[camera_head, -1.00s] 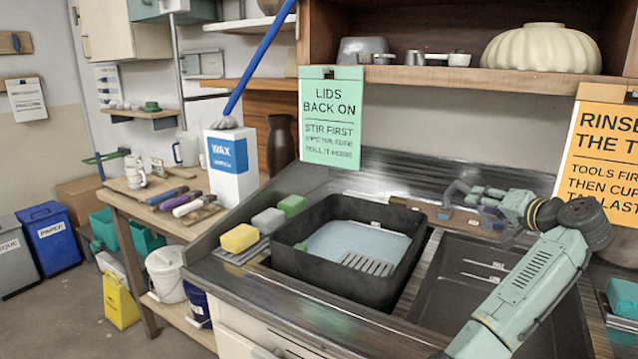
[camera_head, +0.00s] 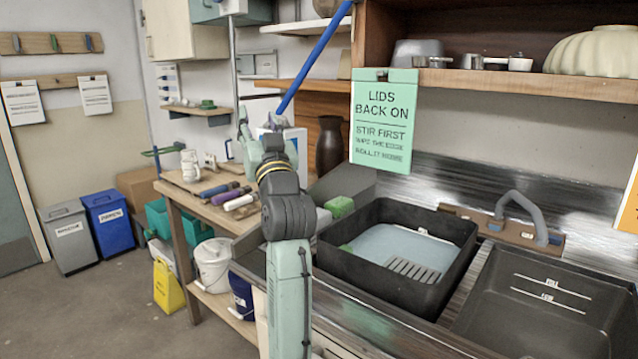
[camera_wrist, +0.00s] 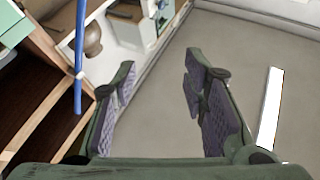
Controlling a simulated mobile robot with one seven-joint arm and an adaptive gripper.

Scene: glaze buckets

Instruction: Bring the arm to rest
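My gripper (camera_wrist: 160,110) shows in the wrist view with its two fingers spread well apart and nothing between them. The gripper is small there and seen from behind.
A black basin (camera_head: 345,262) of pale liquid stands on the counter, with an empty sink (camera_head: 540,310) to its right. A wooden bench (camera_head: 190,190) with mugs and tools is at left. A blue pole (camera_head: 312,62) slants up behind my gripper. Floor (camera_head: 110,310) at lower left is clear.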

